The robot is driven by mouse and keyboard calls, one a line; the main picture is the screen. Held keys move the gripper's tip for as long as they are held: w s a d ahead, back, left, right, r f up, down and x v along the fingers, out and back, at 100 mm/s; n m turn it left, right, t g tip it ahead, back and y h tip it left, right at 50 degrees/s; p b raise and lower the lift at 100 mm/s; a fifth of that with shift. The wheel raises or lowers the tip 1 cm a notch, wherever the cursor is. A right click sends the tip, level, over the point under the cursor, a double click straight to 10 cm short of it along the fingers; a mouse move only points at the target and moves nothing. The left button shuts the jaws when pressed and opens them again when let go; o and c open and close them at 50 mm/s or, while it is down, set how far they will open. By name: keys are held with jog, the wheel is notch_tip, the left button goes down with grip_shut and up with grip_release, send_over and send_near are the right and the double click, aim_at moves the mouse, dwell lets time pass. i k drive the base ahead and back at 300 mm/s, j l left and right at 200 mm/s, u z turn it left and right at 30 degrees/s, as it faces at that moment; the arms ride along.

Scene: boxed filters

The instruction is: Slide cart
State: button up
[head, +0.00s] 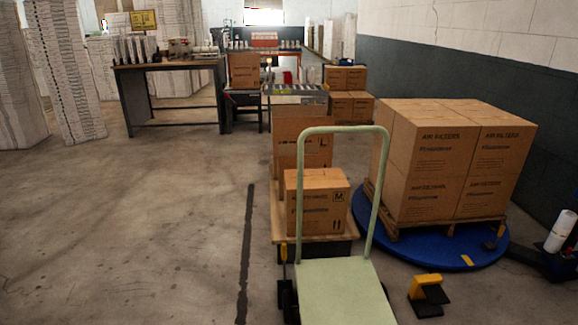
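A light green platform cart (342,292) stands at the bottom centre of the head view, with its near end cut off by the picture's edge. Its bare deck is empty. Its tall hoop handle (345,129) rises at the deck's far end. Just beyond the handle is a low wooden-topped base (318,242) bearing a carton marked M (322,215) and a larger carton marked L (305,135) behind it. I cannot tell whether the cart touches this base. My gripper is not in view.
A blue round turntable (450,262) with a pallet of stacked cartons (452,160) stands at right. A yellow and black floor piece (428,294) lies right of the cart. A dark line (246,250) runs along the floor at left, where the floor is open up to the workbench (168,68).

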aim_at(337, 291)
jog(key=j, duration=0.4)
jog(key=i+j, duration=0.15)
jog(key=j, duration=0.7)
jog(key=i+j, duration=0.4)
jog(key=j, duration=0.15)
jog(key=i+j+z, duration=0.1)
jog(key=i+j, duration=0.35)
jog(key=i+l, duration=0.2)
jog(key=i, duration=0.3)
jog(key=i+l, duration=0.15)
jog(key=i, duration=0.35)
